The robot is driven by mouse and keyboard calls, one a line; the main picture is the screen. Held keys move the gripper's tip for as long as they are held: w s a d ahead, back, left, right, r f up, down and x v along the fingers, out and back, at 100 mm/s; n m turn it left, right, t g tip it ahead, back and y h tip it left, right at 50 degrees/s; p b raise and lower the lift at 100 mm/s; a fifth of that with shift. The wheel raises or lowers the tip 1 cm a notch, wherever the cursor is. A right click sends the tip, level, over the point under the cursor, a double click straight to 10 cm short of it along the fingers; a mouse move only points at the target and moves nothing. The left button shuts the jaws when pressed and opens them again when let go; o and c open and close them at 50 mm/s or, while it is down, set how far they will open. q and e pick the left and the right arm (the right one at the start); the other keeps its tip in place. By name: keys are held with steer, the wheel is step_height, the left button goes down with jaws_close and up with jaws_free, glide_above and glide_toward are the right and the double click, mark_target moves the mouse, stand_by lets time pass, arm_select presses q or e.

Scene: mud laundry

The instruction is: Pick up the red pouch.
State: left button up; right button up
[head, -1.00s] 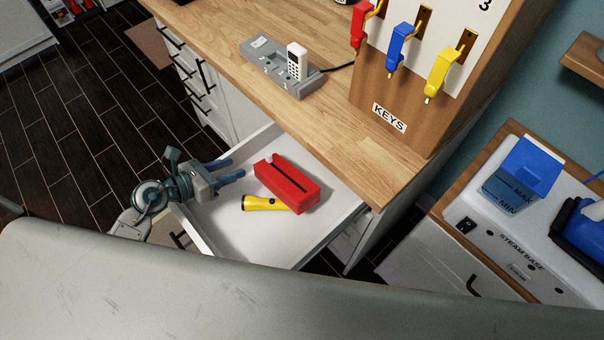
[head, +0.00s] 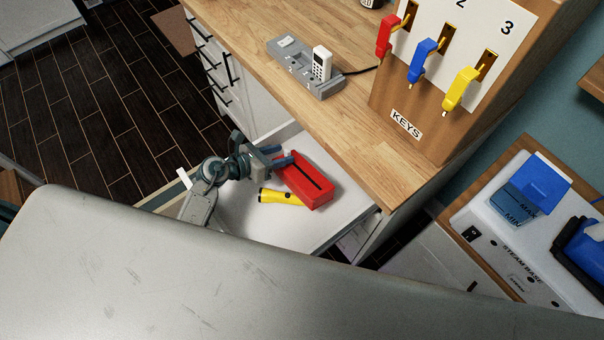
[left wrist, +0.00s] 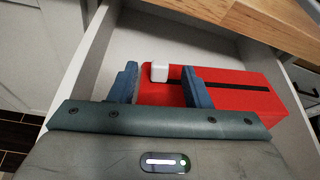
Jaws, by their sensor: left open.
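The red pouch (head: 308,181) lies in an open white drawer. It is a long red block with a dark slit along its top, and a small white tab (left wrist: 159,72) shows at its near end in the left wrist view. My left gripper (head: 287,159) is open at the pouch's upper-left end. In the left wrist view its two blue fingers (left wrist: 160,88) stand apart with the pouch's end and the white tab between them. I cannot tell whether the fingers touch the pouch. My right gripper is not in view.
A yellow flashlight (head: 280,197) lies in the drawer (head: 243,217) beside the pouch. The wooden counter (head: 340,125) overhangs the drawer's back. On it stand a grey charging dock (head: 310,72) and a key board (head: 405,123) with colored keys. A steam base (head: 500,232) is at right.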

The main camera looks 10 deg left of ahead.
arm_select(q)
steer(key=shift+w+d+f, duration=0.2)
steer(key=shift+w+d, duration=0.1)
steer(key=shift+w, duration=0.05)
steer(key=shift+s+a, duration=0.1)
steer(key=shift+c, duration=0.2)
jaws_close()
steer(key=shift+r, duration=0.2)
